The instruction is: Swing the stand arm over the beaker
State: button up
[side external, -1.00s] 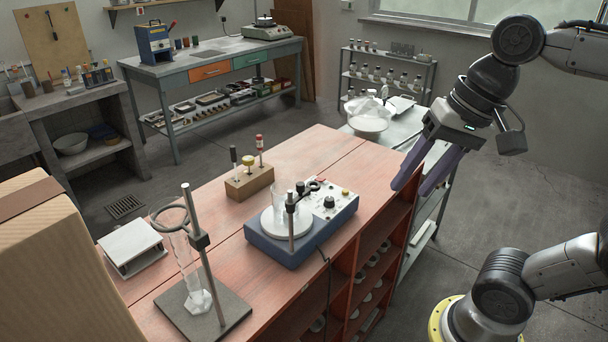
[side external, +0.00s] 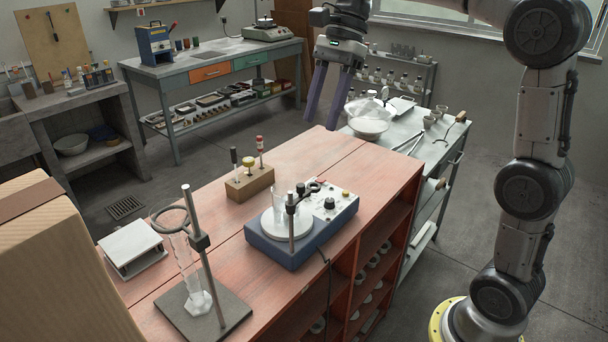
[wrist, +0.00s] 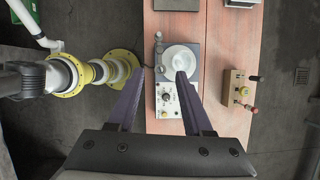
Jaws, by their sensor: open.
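A blue stirrer (side external: 300,240) with a round white top stands on the red bench; it also shows in the wrist view (wrist: 168,118). A clear glass beaker (side external: 278,206) stands on the white top. A thin metal post rises at the stirrer's near edge. The stand arm (side external: 307,189), with a dark end, reaches from this post to the right, beside the beaker rather than over it; it shows left of the white top in the wrist view (wrist: 158,48). My gripper (side external: 321,124) is open and empty, high above the bench's far end, apart from everything.
A wooden block (side external: 249,182) holding upright tools stands behind the stirrer. A grey cart (side external: 430,150) adjoins the bench. The bench's far end is bare.

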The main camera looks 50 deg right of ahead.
aim_at(301, 184)
jog(key=x, duration=1.2)
jog(key=shift+f, duration=0.2)
grip_shut()
dwell(1.0)
